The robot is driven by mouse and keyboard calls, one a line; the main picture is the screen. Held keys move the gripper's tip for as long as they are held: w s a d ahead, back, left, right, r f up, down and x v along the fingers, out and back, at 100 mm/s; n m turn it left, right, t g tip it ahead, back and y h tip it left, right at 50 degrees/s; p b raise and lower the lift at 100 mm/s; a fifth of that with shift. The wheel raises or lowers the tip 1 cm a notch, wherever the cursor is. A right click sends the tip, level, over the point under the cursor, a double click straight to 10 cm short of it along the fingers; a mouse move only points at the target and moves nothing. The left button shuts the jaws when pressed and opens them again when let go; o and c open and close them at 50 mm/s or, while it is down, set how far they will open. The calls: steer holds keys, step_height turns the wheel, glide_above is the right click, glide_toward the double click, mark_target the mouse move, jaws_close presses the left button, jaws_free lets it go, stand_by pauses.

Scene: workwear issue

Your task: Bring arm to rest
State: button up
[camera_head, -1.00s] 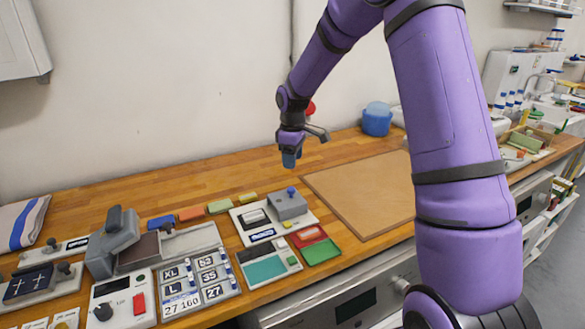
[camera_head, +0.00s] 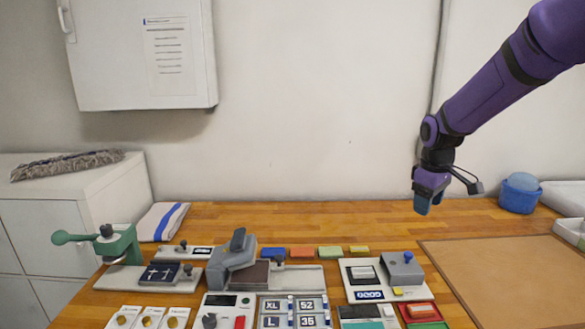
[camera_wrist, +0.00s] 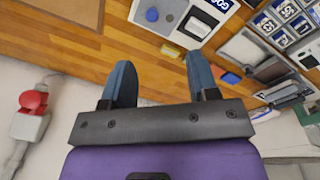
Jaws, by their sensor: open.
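My purple arm reaches in from the upper right in the head view. My gripper (camera_head: 424,204) hangs over the back part of the wooden worktop (camera_head: 330,222), fingers pointing down. In the wrist view its two blue-grey fingers (camera_wrist: 160,85) are spread apart with nothing between them. Bare wood and a small yellow block (camera_wrist: 170,50) show beyond the fingertips. The gripper is apart from everything on the worktop.
A grey device with a blue knob (camera_head: 402,268) stands below the gripper, nearer the front. A brown board (camera_head: 510,275) lies to the right. A blue tub (camera_head: 519,193) stands behind it. A green press (camera_head: 115,245) is at left. A wall cabinet (camera_head: 140,50) hangs upper left.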

steer(key=s+a+r+m+t, duration=0.1)
steer(key=s+r+m, duration=0.1)
steer(key=s+r, duration=0.5)
steer(key=s+a+r+m+t, duration=0.1)
steer(key=s+a+r+m, duration=0.1)
steer(key=s+r, duration=0.5)
steer(key=s+f+m+t, duration=0.1)
steer(key=s+m+t, duration=0.1)
steer(key=s, duration=1.6)
steer(key=shift+a+f+m, duration=0.2)
steer(key=shift+a+m, duration=0.1)
steer(key=shift+m, duration=0.4)
